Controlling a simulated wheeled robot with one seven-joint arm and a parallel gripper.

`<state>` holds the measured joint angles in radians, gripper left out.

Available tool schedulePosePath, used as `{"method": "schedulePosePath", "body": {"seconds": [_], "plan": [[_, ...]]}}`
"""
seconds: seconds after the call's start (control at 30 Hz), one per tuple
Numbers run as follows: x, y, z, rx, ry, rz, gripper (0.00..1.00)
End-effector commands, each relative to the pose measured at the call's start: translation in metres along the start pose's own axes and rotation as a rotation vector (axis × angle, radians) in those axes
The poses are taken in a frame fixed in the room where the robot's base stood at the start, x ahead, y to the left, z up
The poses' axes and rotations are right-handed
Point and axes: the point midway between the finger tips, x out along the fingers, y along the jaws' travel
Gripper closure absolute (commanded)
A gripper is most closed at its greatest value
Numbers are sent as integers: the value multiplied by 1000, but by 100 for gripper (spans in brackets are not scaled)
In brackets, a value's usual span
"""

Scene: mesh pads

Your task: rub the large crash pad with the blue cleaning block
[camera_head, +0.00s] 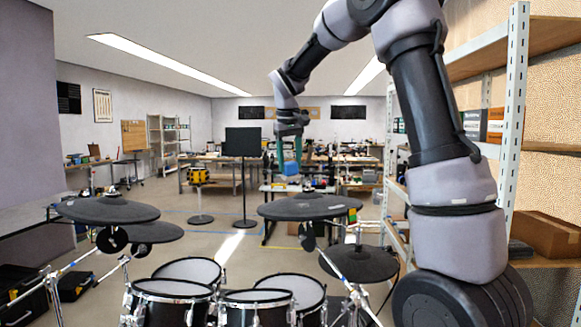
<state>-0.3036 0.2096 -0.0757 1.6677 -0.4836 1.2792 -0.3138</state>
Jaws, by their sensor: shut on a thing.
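My gripper (290,160) points down and is shut on the blue cleaning block (291,169). The block shows as a small blue shape below the fingers, and a gap shows between it and the wide dark pad (309,207) under it. This pad is one of two wide dark pads on the drum kit; the other wide pad (107,209) is at the left. Which of them is the large crash pad I cannot tell for certain.
Smaller dark pads sit lower at the left (155,232) and right (360,264). Several white mesh drums (188,271) stand in front. A small multicoloured block (352,216) shows at the right pad's edge. A shelf rack (517,110) stands at the right.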

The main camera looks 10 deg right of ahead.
Motion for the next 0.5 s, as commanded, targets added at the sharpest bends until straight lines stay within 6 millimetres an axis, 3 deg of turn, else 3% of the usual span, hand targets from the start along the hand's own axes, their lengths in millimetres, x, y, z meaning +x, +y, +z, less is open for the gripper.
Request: {"method": "schedulePosePath", "body": {"seconds": [0.5], "plan": [[5,4,0,6,-14,-23,100]]}}
